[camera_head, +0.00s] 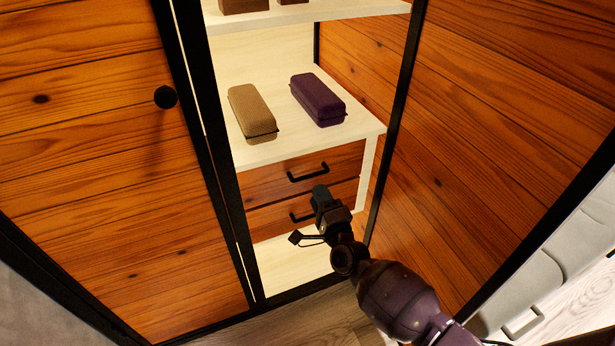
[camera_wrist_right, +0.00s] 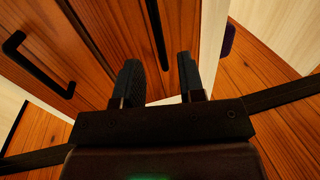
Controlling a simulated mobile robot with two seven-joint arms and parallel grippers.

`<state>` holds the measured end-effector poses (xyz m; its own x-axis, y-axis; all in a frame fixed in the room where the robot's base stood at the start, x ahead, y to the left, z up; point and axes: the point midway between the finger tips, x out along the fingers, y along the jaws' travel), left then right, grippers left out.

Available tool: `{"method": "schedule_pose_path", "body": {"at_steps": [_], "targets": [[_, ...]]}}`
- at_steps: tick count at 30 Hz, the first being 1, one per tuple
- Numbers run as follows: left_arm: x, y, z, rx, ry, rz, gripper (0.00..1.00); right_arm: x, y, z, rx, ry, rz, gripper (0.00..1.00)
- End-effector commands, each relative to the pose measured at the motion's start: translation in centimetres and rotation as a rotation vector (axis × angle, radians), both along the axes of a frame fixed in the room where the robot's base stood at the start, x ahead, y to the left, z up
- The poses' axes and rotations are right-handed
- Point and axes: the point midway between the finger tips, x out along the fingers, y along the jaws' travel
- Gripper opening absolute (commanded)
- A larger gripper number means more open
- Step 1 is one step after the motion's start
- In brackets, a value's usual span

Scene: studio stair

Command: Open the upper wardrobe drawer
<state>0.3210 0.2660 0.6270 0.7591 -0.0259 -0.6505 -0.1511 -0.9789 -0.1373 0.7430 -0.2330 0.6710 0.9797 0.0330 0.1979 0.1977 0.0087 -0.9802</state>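The upper wardrobe drawer (camera_head: 275,182) has a wooden front and looks shut in the head view. My right gripper (camera_head: 320,195) is just below and in front of this handle in the head view. In the wrist view its two fingers stand apart (camera_wrist_right: 159,68), with the near end of the handle between their tips and no visible contact. My left gripper is not in view.
The lower drawer, also shut, has a black handle (camera_head: 303,215), partly beside my right gripper. A tan case (camera_head: 252,112) and a purple case (camera_head: 318,99) lie on the shelf above.

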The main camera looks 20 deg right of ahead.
Motion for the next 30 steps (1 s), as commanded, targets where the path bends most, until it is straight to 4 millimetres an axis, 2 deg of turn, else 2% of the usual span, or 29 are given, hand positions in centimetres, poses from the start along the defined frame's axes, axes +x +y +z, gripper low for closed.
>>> {"method": "schedule_pose_path", "body": {"at_steps": [6,13,18,27,30], "targets": [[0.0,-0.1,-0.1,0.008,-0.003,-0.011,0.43,3.5,0.1,0.4,-0.001,0.004,0.000,0.36],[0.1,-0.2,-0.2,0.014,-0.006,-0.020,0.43,6.1,0.2,0.9,-0.002,0.004,0.001,0.36],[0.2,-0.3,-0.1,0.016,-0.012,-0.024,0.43,6.9,0.2,1.2,-0.002,0.004,0.000,0.36],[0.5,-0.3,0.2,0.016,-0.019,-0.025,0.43,7.0,0.2,1.3,-0.003,0.003,-0.001,0.36],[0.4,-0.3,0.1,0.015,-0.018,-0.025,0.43,7.0,0.2,1.3,-0.003,0.003,-0.001,0.21]]}}
